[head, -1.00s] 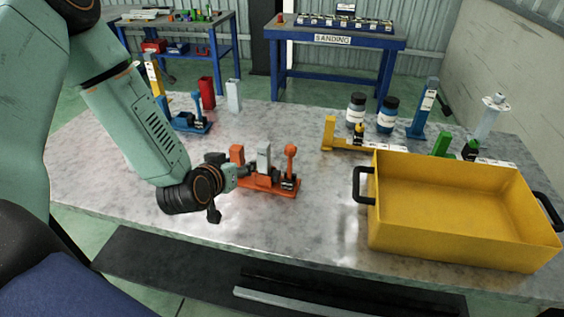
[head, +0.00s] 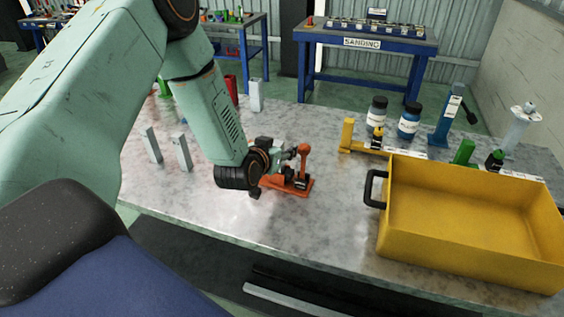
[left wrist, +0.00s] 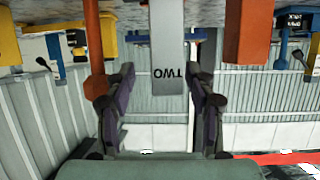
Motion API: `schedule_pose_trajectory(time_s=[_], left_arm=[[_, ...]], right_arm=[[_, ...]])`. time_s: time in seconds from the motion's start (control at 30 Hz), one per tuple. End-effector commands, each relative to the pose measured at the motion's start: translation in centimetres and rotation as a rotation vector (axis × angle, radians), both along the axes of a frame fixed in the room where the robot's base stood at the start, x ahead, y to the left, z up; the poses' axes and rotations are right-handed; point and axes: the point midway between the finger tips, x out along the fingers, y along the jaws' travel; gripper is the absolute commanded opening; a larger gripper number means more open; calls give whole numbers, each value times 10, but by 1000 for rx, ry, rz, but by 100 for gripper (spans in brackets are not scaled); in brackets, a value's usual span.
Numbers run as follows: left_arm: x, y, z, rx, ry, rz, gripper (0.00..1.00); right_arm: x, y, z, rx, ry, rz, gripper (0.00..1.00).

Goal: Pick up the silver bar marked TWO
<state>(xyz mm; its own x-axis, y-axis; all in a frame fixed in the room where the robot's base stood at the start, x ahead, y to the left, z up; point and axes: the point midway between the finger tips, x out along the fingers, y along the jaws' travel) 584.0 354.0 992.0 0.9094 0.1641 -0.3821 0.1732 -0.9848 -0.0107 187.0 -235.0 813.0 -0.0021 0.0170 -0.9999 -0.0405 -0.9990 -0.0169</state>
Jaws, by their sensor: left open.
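The silver bar marked TWO (left wrist: 168,45) shows upside down in the left wrist view, between the two fingers of my left gripper (left wrist: 160,85). The gripper is open, with a gap visible beside the bar on each side. In the head view my left gripper (head: 288,155) is low at the orange fixture (head: 292,188), and the arm and gripper hide the bar there. The fixture has an orange post with a round top (head: 304,158). My right gripper is not in view.
A yellow bin (head: 460,220) with black handles stands at the right. Silver bars (head: 152,145) (head: 182,152) stand left of the arm. A yellow fixture (head: 348,135), bottles (head: 408,120) and a blue fixture (head: 440,120) stand behind. The front middle of the table is clear.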

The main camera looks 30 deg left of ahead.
Motion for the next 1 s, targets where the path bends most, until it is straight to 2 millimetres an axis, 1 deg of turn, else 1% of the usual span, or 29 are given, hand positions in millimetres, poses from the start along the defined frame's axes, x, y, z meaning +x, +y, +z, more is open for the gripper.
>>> schedule_pose_trajectory(time_s=[0.13,0.37,1.0], left_arm=[[8,0,-3,0,0,0,55],[9,-2,-3,-1,1,-1,54],[9,-1,-4,-2,2,-1,0]], right_arm=[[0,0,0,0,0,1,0],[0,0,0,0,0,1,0],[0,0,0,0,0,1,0]])
